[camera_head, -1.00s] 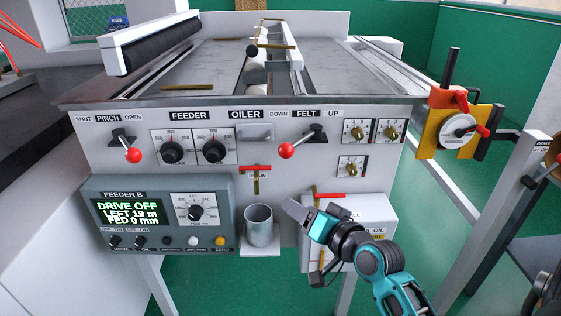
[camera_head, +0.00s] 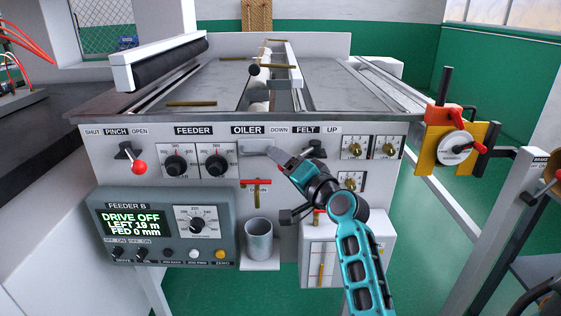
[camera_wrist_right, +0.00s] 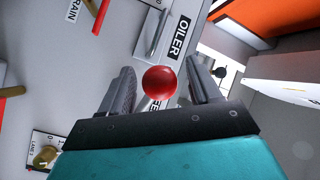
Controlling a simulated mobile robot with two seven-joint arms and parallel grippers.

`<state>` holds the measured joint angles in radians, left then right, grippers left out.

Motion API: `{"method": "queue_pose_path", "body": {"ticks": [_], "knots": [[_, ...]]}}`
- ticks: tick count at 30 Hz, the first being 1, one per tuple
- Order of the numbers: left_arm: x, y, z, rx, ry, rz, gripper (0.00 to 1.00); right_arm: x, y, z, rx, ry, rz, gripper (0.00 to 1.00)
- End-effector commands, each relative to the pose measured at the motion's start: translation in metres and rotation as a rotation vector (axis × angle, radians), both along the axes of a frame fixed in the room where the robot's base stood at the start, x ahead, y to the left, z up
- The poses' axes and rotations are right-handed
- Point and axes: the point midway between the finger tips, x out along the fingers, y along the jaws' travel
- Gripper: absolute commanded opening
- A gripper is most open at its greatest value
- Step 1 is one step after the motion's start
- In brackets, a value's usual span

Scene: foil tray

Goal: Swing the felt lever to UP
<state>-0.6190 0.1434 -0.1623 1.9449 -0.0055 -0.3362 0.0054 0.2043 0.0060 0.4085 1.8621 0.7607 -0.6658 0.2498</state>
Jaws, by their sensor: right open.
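The felt lever (camera_head: 316,147) is on the front panel below the FELT label, between DOWN on the left and UP on the right. Its black pivot shows in the head view, but its red ball knob is hidden behind my right gripper (camera_head: 279,159). In the right wrist view the red knob (camera_wrist_right: 160,83) lies between the two open fingers of that gripper. I cannot tell whether either finger touches it. My left gripper is not in view.
The pinch lever (camera_head: 138,166) with its own red knob is at the left of the panel. The oiler handle (camera_head: 255,147) is close left of my right gripper. A red drain handle (camera_head: 256,182) and a metal cup (camera_head: 258,240) are below.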

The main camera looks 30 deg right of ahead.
Motion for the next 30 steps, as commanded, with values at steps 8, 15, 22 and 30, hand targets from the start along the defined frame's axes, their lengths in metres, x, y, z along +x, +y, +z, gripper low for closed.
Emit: {"method": "queue_pose_path", "body": {"ticks": [8,15,22,30], "knots": [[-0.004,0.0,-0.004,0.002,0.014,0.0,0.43,0.019,0.001,0.0,0.0,0.0,-0.001,0.63],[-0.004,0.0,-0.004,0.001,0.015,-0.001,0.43,0.02,0.001,0.0,-0.001,0.0,-0.001,0.63],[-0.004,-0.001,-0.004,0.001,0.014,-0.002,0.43,0.02,0.001,0.0,-0.001,0.001,-0.001,0.42],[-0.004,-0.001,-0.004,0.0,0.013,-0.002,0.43,0.02,0.001,0.0,-0.001,0.0,-0.001,0.16]]}}
